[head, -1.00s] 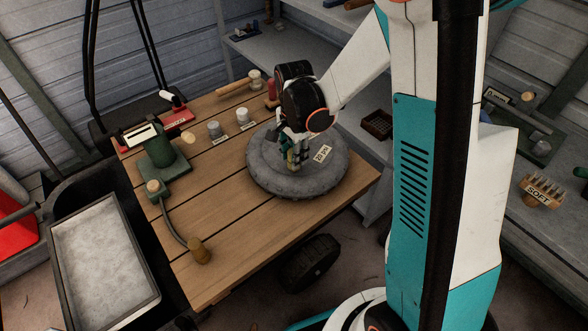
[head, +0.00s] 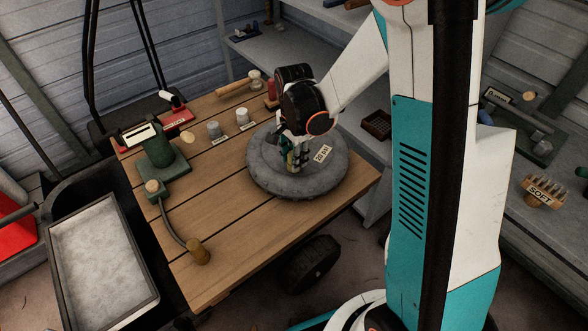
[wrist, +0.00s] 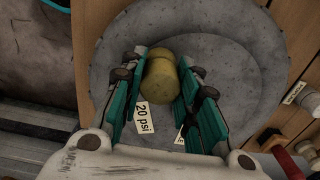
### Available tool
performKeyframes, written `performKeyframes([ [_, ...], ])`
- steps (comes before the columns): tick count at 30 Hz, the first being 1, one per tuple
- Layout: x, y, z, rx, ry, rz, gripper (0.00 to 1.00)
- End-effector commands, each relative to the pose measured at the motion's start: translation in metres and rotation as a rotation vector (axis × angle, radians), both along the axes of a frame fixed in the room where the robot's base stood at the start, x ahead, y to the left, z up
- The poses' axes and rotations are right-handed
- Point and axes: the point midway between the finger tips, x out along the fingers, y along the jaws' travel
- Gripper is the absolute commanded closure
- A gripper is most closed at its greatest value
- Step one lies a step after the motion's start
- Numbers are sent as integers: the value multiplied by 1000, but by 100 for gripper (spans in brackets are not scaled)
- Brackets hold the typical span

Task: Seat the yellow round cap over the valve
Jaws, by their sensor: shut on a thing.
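My gripper (head: 293,163) points down over the grey round tyre (head: 265,178) on the wooden table. In the wrist view its two teal fingers (wrist: 163,66) are shut on the yellow round cap (wrist: 160,82), a short, dull yellow cylinder. In the head view the cap is mostly hidden between the fingers. The tyre also fills the middle of the wrist view (wrist: 240,65). The valve is not visible. I cannot tell whether the cap touches the tyre or the valve.
A "20 psi" tag (head: 322,153) lies on the tyre. A green pump (head: 157,150) with a hose ending in a brownish-yellow knob (head: 198,250) stands left. A grey tray (head: 100,250) is at lower left.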

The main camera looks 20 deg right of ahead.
Motion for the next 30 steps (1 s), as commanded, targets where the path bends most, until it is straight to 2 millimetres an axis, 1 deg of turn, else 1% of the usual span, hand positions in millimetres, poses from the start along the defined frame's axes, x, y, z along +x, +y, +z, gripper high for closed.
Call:
performKeyframes([
  [21, 0, 0, -6, 0, 0, 0, 100],
  [22, 0, 0, -6, 0, 0, 0, 68],
  [23, 0, 0, -6, 0, 0, 0, 62],
  [24, 0, 0, -6, 0, 0, 0, 52],
  [25, 0, 0, -6, 0, 0, 0, 47],
  [30, 0, 0, -6, 0, 0, 0, 47],
])
